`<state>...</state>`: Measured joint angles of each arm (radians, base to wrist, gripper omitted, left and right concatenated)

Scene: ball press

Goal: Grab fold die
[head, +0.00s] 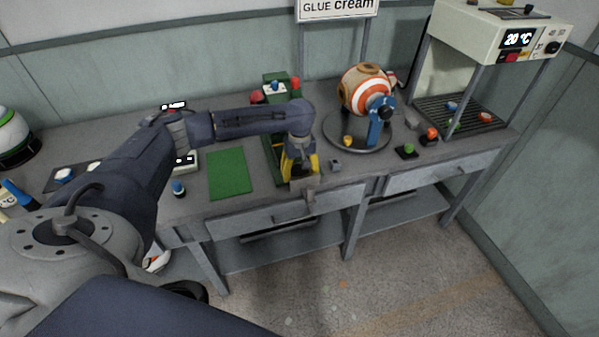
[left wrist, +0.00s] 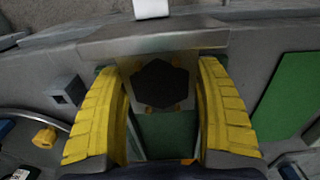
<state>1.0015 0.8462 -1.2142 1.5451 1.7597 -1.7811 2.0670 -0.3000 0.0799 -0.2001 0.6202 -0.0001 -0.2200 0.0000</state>
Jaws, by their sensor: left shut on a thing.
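My left gripper (head: 300,168), with yellow fingers, points down at the near end of the green press (head: 274,150) by the table's front edge. In the left wrist view the fingers (left wrist: 160,100) close around a grey block with a dark hexagonal face, which I take as the fold die (left wrist: 160,84). In the head view the fingers mostly hide the die. A smaller grey block with a dark square hole (head: 335,165) stands apart beside the gripper; it also shows in the left wrist view (left wrist: 67,90). My right gripper is not seen.
A green mat (head: 229,173) lies left of the press. A striped ball (head: 363,90) sits on a round stand (head: 345,139) to the right. A green button (head: 408,149) and a heater machine (head: 480,40) are farther right. A drawer is under the front edge.

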